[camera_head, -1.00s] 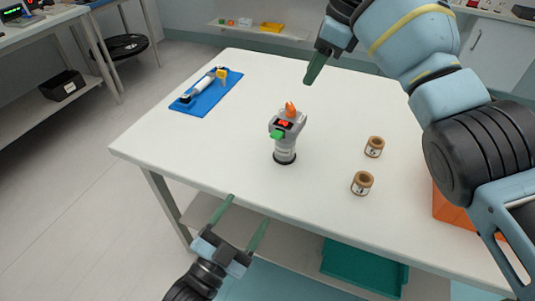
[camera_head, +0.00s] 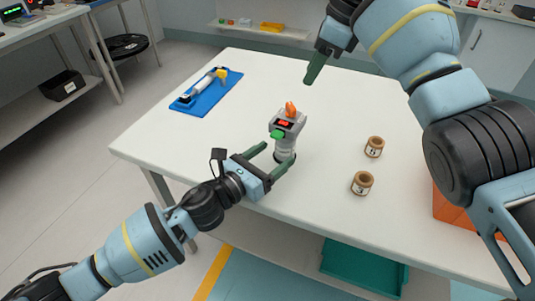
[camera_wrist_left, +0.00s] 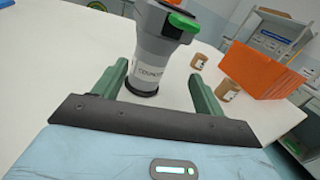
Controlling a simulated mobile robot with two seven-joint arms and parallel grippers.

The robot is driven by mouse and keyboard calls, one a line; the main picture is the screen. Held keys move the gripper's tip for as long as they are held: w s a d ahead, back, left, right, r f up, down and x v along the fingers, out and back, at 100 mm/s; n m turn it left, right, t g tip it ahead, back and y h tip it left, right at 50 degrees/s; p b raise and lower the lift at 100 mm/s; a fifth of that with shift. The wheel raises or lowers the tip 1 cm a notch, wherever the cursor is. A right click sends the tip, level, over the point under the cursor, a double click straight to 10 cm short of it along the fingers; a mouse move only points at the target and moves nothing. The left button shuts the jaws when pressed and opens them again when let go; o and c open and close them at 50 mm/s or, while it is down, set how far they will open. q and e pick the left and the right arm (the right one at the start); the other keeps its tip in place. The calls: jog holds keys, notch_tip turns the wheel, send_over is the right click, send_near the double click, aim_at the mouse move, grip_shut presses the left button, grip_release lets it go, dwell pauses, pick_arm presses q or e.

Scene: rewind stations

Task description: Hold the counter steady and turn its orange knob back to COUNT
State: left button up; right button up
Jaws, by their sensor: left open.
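The counter (camera_head: 286,135) stands upright on the white table, a grey body with a red display, a green button and an orange knob (camera_head: 291,109) on top. The knob's setting is too small to read. My left gripper (camera_head: 270,158) is open at the counter's lower body. In the left wrist view the counter's grey body (camera_wrist_left: 158,55) stands just beyond and between the two green fingers (camera_wrist_left: 158,88), with gaps on both sides. My right gripper (camera_head: 317,66) is above the table behind the counter, empty; only one finger shows clearly.
Two brown-lidded jars (camera_head: 374,147) (camera_head: 362,184) stand right of the counter. A blue tray (camera_head: 190,106) with a syringe-like tool lies at the back left. An orange bin (camera_head: 447,207) is at the right, partly behind my right arm. The table's front left is clear.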

pick_arm(q)
jog(key=shift+w+a+f+m+y, duration=0.1)
jog(key=shift+w+a+m+y, duration=0.2)
jog(key=shift+w+a+m, duration=0.25)
jog(key=shift+x, duration=3.9)
jog(key=shift+s+d, duration=0.15)
jog(key=shift+d, duration=0.05)
